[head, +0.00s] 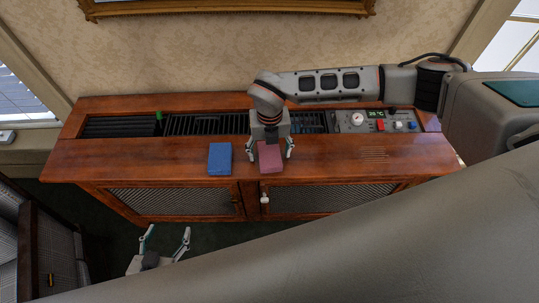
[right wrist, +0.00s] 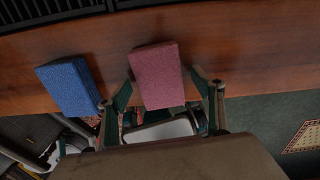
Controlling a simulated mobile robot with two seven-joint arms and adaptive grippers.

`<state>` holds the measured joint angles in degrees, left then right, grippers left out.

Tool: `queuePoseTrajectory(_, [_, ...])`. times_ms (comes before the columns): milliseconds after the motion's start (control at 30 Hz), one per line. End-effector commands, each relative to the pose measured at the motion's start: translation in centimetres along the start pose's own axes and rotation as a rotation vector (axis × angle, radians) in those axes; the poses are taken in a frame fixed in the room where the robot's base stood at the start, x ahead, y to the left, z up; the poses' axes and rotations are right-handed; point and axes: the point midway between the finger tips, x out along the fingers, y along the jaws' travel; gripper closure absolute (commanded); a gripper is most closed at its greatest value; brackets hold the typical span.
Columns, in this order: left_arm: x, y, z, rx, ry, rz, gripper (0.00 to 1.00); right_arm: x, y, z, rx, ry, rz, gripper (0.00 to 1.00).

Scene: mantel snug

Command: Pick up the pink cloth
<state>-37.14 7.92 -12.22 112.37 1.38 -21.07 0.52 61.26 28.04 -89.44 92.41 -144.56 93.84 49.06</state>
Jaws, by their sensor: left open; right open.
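The pink cloth (head: 270,160) is a folded block lying on the wooden cabinet top near its front edge. In the right wrist view the pink cloth (right wrist: 158,75) shows between the two fingers. My right gripper (head: 270,155) is open and points down over the cloth, one finger on each side; the right wrist view also shows it (right wrist: 163,80). I cannot tell whether the fingers touch the cloth. My left gripper (head: 168,232) is open and empty, low in front of the cabinet and away from the cloth.
A blue folded cloth (head: 220,158) lies just left of the pink one, with a gap between. Behind them are a dark grille (head: 190,124) and a control panel (head: 375,121) with knobs. The cabinet top (head: 120,160) is bare to the left. A gilt frame hangs above.

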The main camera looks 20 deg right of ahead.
Motion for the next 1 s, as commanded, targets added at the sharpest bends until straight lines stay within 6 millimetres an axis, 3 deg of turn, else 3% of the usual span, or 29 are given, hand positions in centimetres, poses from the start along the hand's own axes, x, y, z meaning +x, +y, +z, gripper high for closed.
queuePoseTrajectory(267, [0.0, 0.0, 0.0, 0.000, 0.000, 0.000, 0.37, 0.3, 0.0, 0.0, -0.001, -0.001, 0.001, 0.36])
queuePoseTrajectory(400, [0.0, 0.0, 0.0, 0.000, 0.000, 0.000, 0.37, 0.2, 0.0, 0.0, -0.001, 0.000, 0.001, 0.72])
queuePoseTrajectory(433, [0.0, 0.0, 0.0, 0.000, 0.000, 0.000, 0.37, 0.2, 0.0, 0.0, -0.001, 0.000, 0.001, 0.75])
queuePoseTrajectory(767, [0.0, -0.1, 0.0, 0.001, 0.000, -0.001, 0.37, 0.1, 0.0, 0.0, 0.000, -0.001, 0.001, 0.75])
queuePoseTrajectory(1000, [-0.1, -0.1, 0.0, 0.001, 0.000, -0.001, 0.37, -1.6, 0.0, 0.1, -0.001, -0.003, 0.002, 0.75])
